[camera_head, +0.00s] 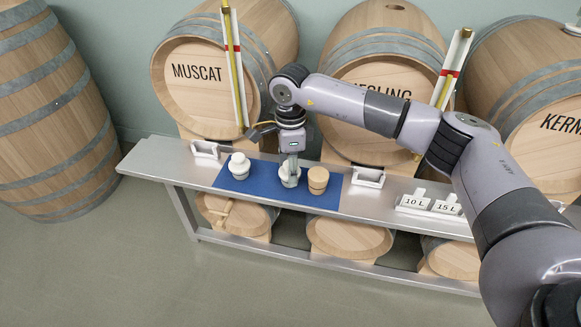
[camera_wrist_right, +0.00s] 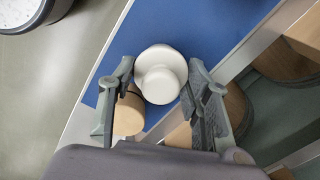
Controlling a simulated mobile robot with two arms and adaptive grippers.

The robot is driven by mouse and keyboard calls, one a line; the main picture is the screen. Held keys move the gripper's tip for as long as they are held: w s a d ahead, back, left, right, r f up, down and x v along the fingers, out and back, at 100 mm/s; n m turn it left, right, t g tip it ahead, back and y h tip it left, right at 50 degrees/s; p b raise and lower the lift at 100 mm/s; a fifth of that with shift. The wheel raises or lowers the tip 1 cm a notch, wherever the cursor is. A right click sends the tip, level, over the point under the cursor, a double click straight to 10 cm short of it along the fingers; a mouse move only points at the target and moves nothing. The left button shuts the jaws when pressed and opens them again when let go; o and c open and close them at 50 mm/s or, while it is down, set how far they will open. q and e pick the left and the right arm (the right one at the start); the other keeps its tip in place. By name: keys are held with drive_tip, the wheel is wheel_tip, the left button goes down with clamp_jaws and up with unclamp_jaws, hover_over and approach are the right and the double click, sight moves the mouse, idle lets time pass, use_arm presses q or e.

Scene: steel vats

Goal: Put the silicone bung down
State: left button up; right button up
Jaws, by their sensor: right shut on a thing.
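A white silicone bung (camera_head: 284,171) is between the fingers of my right gripper (camera_head: 291,168), over the middle of the blue mat (camera_head: 231,184). In the right wrist view the same bung (camera_wrist_right: 161,73) shows as a wide white disc with a smaller round knob, between the two fingers of my right gripper (camera_wrist_right: 162,92). The gripper is shut on it. I cannot tell whether its underside touches the mat. My left gripper is not in view.
Another white bung (camera_head: 239,166) stands on the mat's left part. A wooden bung (camera_head: 318,180) stands close right of my gripper. Metal brackets (camera_head: 205,150) (camera_head: 368,178) flank the mat on the steel bench (camera_head: 155,158). Label signs (camera_head: 414,201) stand at the right; barrels (camera_head: 210,85) stand behind.

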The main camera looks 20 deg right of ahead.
drive_tip(key=shift+f, duration=0.15)
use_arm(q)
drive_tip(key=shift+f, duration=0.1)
use_arm(e)
drive_tip(key=o, duration=1.3)
drive_tip(key=shift+r, duration=0.5)
wheel_tip(320, 180, up, 5)
drive_tip(key=shift+w+f+p, duration=0.1)
drive_tip(key=shift+p, duration=0.5)
use_arm(q)
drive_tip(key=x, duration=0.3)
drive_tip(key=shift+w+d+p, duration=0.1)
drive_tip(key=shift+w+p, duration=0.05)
drive_tip(key=shift+p, duration=0.25)
use_arm(e)
wheel_tip(320, 180, up, 7)
drive_tip(key=shift+f, duration=0.2)
